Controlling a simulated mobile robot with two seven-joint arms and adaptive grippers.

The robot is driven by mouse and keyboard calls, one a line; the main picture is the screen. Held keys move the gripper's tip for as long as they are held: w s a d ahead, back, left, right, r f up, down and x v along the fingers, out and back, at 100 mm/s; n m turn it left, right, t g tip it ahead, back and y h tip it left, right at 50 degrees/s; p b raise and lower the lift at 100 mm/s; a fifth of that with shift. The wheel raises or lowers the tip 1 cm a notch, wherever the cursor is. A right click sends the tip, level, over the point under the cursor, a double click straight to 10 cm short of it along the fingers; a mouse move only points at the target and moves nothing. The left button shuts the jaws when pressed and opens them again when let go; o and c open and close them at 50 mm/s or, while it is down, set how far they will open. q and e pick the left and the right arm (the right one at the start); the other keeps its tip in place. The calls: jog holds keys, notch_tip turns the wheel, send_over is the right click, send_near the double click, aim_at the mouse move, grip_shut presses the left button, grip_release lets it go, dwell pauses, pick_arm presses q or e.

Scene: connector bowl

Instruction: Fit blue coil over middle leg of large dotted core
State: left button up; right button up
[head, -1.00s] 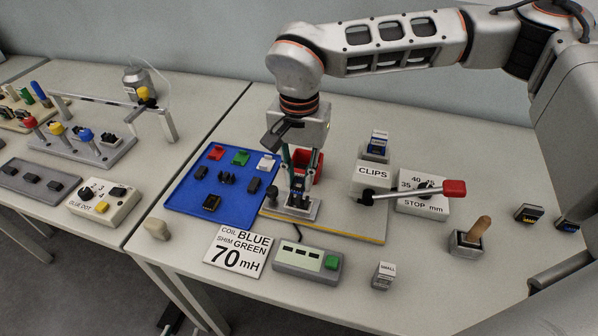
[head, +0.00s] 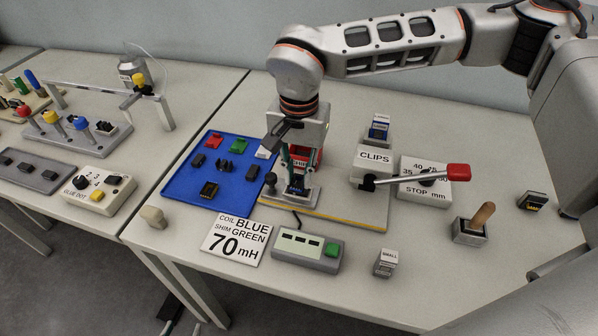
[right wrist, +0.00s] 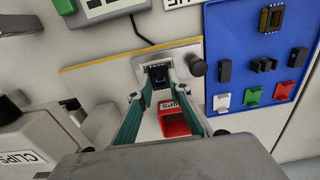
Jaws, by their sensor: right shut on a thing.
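My right gripper (head: 296,178) points down over a grey metal nest (head: 309,196) on the fixture board. Its teal fingers are shut on the blue coil (head: 297,187), a small dark blue piece low between the fingertips. In the right wrist view the fingertips (right wrist: 158,76) close around the dark piece at the nest (right wrist: 182,58). The large dotted core is mostly hidden by the fingers and coil, and its dots cannot be made out. I cannot tell how far the coil sits over its middle leg. My left gripper is not in view.
A blue tray (head: 232,190) with red, green, white and dark parts lies left of the board. A red clip bin (right wrist: 175,121) stands close behind the gripper. The clamp lever (head: 425,177) and CLIPS block (head: 374,159) stand right. A meter (head: 307,250) lies in front.

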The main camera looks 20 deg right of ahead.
pick_arm(q)
jog(key=shift+s+f, duration=0.1)
jog(key=shift+f, duration=0.15)
pick_arm(e)
jog(key=shift+s+f, duration=0.3)
jog(key=shift+f, duration=0.5)
jog(key=o, duration=1)
pick_arm(q)
jog(key=shift+f, duration=0.1)
pick_arm(e)
jog(key=shift+o, duration=0.2)
jog(key=shift+w+f, duration=0.15)
jog(key=shift+w, duration=0.05)
jog(key=shift+r, duration=0.25)
jog(key=shift+r, duration=0.1)
